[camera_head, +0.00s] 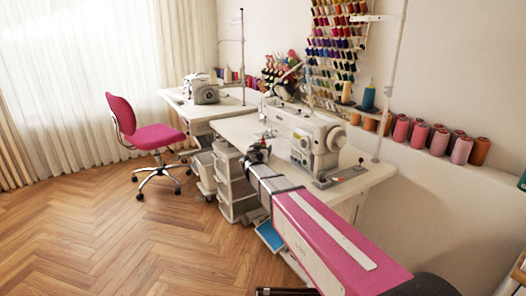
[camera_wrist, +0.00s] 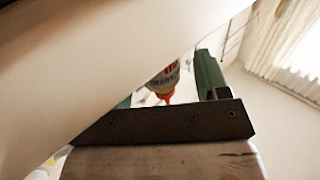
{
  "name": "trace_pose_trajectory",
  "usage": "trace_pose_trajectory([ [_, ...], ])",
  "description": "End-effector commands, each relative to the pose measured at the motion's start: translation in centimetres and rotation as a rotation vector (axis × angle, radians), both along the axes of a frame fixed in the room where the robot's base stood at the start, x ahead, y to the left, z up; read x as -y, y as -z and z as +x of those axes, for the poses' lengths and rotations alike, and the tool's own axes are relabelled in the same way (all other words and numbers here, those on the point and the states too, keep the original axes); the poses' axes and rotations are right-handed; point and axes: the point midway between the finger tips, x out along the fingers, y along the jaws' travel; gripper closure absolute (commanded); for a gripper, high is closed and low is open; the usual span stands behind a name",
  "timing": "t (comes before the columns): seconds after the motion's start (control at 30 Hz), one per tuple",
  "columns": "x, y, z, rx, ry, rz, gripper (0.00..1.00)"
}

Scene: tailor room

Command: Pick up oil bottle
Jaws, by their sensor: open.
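The oil bottle (camera_wrist: 166,77) shows in the wrist view as a pale bottle with a coloured label and a red nozzle end pointing down in the picture. Its upper part is cut off by a large pale surface. My gripper (camera_head: 259,149) is at the left front edge of the white sewing table in the head view. In the wrist view its right green finger (camera_wrist: 207,73) stands to the right of the bottle. The other finger is mostly hidden behind the pale surface. The jaws are open, and the bottle appears between or beyond them. In the head view I cannot make the bottle out clearly.
A white sewing machine (camera_head: 309,136) stands on the white table (camera_head: 232,128), right of my gripper. White drawers (camera_head: 229,180) stand under the table. A pink chair (camera_head: 148,137) is to the left. Thread cones (camera_head: 461,150) line the wall ledge. The wood floor at left is clear.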

Motion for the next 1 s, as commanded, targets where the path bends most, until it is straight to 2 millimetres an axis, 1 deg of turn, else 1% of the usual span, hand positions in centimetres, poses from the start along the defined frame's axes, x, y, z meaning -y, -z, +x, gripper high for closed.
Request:
trace_pose_trajectory([
  [0.03, 0.1, -0.1, 1.1, 0.000, 0.002, 0.000, 0.32],
  [0.13, 0.5, 0.0, 2.3, 0.000, 0.001, 0.000, 0.32],
  [0.23, 0.7, 0.0, 2.8, 0.000, 0.000, 0.000, 0.32],
  [0.4, 0.7, 0.0, 2.7, 0.000, 0.000, -0.001, 0.32],
  [0.43, 0.7, 0.0, 2.7, 0.000, 0.000, 0.000, 0.35],
  [0.47, 0.7, 0.0, 2.7, 0.000, 0.000, -0.001, 0.45],
  [0.5, 0.7, 0.0, 2.7, 0.000, 0.000, -0.001, 0.58],
  [0.6, 0.7, 0.0, 2.7, 0.000, 0.000, -0.001, 0.87],
  [1.0, 0.7, -0.3, 2.6, 0.000, 0.000, 0.000, 0.87],
])
